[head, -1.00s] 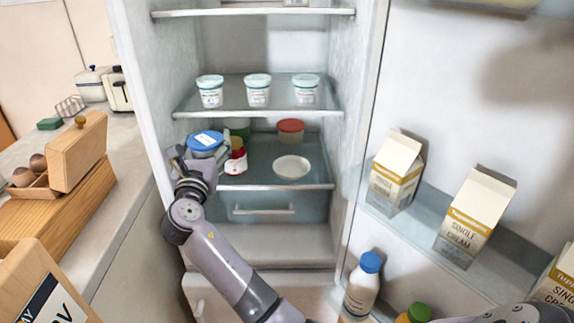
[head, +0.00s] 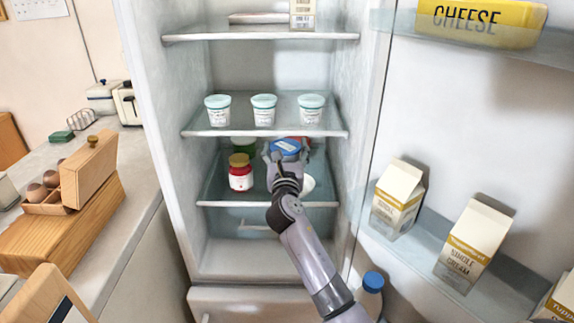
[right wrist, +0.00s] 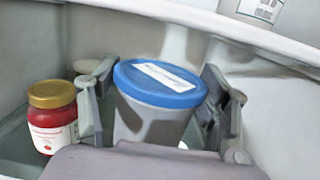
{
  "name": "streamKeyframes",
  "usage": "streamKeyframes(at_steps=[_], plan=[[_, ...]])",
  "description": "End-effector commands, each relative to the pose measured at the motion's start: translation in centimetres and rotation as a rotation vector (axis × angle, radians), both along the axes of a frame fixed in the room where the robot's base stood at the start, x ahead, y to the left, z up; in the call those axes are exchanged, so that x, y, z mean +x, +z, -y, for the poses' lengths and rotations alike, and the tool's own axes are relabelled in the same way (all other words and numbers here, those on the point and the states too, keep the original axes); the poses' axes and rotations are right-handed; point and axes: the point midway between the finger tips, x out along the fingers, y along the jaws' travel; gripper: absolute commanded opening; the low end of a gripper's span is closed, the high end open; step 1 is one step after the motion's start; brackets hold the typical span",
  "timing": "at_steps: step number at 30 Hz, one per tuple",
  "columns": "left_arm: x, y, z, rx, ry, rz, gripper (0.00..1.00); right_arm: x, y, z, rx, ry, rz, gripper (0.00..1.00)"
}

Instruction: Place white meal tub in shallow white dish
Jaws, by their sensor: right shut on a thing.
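The meal tub, with a blue lid (head: 286,146) and a white label, is in my right gripper (head: 284,160). In the right wrist view the tub (right wrist: 157,100) stands roughly upright between the two fingers, its body grey in shadow. The shallow white dish (head: 308,184) lies on the lower fridge shelf. It is partly hidden behind my right gripper, and the tub is held above and behind its visible edge. My left gripper is not in view.
A red jar with a gold lid (head: 240,172) stands left of the gripper, with a green-lidded container (head: 244,146) behind it. A red-lidded container (head: 304,141) is partly hidden behind the tub. Teal-lidded pots (head: 263,109) stand on the shelf above. Cream cartons (head: 397,200) fill the door.

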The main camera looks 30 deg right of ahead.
Motion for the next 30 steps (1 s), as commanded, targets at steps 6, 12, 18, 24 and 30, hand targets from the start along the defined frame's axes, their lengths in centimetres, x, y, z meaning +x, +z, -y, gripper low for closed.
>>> streamKeyframes(at_steps=[6, 12, 18, 24, 30], plan=[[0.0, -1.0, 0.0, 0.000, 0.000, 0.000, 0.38, 0.0, -2.4, 0.0, 0.000, -0.002, 0.002, 0.20], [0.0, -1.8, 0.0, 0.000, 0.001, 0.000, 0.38, 0.0, -4.8, 0.3, -0.001, -0.003, 0.005, 0.20], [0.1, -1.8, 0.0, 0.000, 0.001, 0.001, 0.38, 0.0, -4.9, 0.4, -0.004, 0.000, 0.007, 0.20], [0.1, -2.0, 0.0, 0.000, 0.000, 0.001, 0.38, 0.0, -5.3, 0.4, -0.004, -0.001, 0.006, 0.20], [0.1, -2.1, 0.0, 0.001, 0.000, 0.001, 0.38, 0.0, -5.6, 0.4, -0.002, -0.002, 0.002, 0.77]])
